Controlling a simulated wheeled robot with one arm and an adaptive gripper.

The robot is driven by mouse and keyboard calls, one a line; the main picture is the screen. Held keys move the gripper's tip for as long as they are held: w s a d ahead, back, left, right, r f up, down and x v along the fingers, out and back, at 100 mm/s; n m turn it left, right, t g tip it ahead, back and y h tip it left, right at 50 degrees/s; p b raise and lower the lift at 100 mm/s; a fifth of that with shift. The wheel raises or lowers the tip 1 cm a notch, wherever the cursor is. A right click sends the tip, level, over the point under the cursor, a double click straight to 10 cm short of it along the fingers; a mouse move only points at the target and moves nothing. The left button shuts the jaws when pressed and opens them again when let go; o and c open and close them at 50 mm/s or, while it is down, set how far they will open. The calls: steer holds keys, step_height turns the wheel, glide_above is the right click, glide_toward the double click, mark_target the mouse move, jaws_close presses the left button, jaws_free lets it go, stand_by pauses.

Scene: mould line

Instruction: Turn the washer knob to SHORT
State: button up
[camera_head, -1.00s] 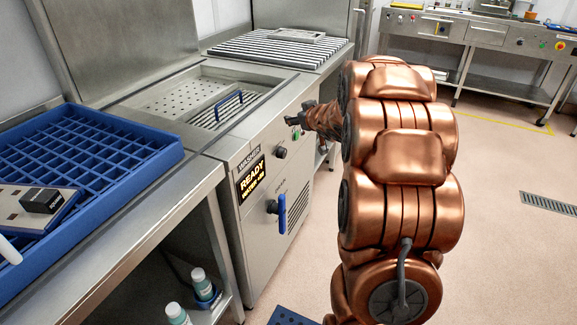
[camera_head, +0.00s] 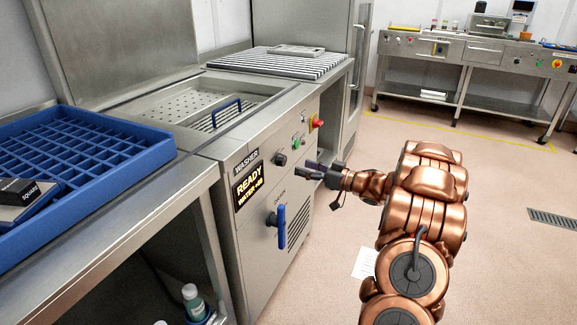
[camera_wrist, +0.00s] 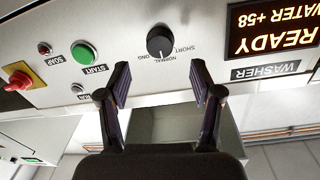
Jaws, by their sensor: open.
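The washer knob (camera_head: 280,159) is a dark round dial on the washer's front panel. The wrist view shows the knob (camera_wrist: 160,41) upside down, with SHORT, NORMAL and LONG printed around it. A pale mark on the knob appears to face the NORMAL side, though it is small. My gripper (camera_head: 306,170) is open and empty, right of the knob and slightly lower in the head view. In the wrist view my gripper (camera_wrist: 160,72) has its two fingers spread on either side of the knob's line, with the knob beyond the tips and apart from them.
A green START button (camera_wrist: 85,53) and a red-and-yellow switch (camera_wrist: 17,78) share the panel. The lit display (camera_head: 251,186) reads READY. A blue handle (camera_head: 282,227) sticks out below. A blue divided tray (camera_head: 75,150) stands left. Floor at right is clear.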

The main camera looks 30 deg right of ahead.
mark_target(285, 162)
steer(key=shift+b+x, duration=0.35)
steer(key=shift+x, duration=3)
steer(key=c, duration=1.1)
steer(key=shift+c, duration=0.2)
steer(key=shift+n, duration=0.3)
steer(key=n+b, duration=0.2)
steer(key=n, duration=0.2)
steer(key=shift+d+f+n, duration=0.1)
steer(key=shift+n, duration=0.2)
steer(key=n+b, duration=0.3)
steer(key=n, duration=0.1)
steer(key=shift+n+y, duration=0.3)
steer(key=shift+n, duration=0.1)
steer(key=o, duration=1.1)
